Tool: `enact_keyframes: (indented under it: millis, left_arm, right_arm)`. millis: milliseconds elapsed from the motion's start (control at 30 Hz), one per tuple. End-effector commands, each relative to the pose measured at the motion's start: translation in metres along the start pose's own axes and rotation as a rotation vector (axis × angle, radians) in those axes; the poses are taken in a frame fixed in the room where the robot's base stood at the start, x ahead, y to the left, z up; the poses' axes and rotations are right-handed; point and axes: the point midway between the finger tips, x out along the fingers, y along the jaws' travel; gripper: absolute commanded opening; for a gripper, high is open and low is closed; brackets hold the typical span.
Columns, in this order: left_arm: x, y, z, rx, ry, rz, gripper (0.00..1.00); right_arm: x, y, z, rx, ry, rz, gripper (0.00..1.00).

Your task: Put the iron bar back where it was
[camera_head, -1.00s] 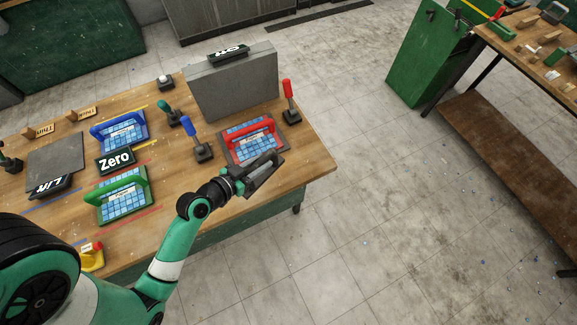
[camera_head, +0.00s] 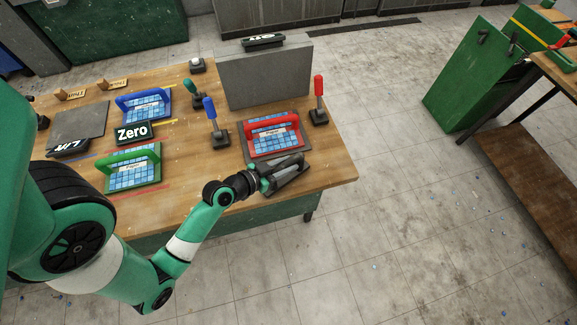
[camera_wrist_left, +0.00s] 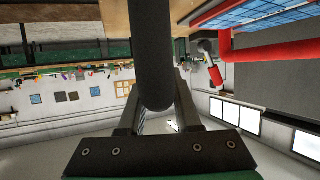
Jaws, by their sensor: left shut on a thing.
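My left gripper (camera_head: 287,175) is at the front right edge of the table, just in front of the red-handled tile board (camera_head: 272,143). It is shut on the iron bar, a dark rounded bar (camera_wrist_left: 152,50) that runs up between the fingers in the left wrist view. In the head view the bar is hard to tell from the grey gripper. The red handle (camera_wrist_left: 265,50) and blue tiles show at the upper right of the left wrist view. My right gripper is not in view.
A grey upright block (camera_head: 268,77) stands behind the red board. Levers with red (camera_head: 319,88), blue (camera_head: 210,108) and green (camera_head: 190,88) grips stand nearby. Blue-handled (camera_head: 143,105) and green-handled (camera_head: 133,170) boards and a "Zero" sign (camera_head: 132,133) lie left. Clear tabletop lies left of my gripper.

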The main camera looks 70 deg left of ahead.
Motion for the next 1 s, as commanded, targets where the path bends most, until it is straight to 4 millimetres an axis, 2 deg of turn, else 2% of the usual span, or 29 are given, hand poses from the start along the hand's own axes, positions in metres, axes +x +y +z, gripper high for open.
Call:
enact_keyframes:
  millis: [167, 200, 367, 767, 867, 1000]
  left_arm:
    - [0.002, 0.0, 0.002, 0.0, 0.003, 0.0, 0.0]
    - [0.002, 0.0, 0.004, 0.0, 0.0, 0.0, 0.34]
    - [0.001, 0.0, 0.003, 0.0, 0.0, 0.0, 0.62]
    - [-0.005, 0.0, 0.0, -0.002, -0.002, -0.001, 0.62]
    - [-0.022, -0.001, 0.001, -0.004, -0.002, -0.004, 0.62]
    - [-0.058, -0.002, 0.002, -0.007, -0.003, -0.008, 0.62]
  right_arm:
    - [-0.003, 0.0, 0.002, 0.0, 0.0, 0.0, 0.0]
    - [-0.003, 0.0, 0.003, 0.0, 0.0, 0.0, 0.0]
    - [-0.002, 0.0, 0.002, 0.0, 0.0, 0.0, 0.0]
    - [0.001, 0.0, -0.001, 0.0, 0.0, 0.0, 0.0]
    - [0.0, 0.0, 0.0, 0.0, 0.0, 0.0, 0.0]
    - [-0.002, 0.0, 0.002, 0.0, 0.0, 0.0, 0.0]
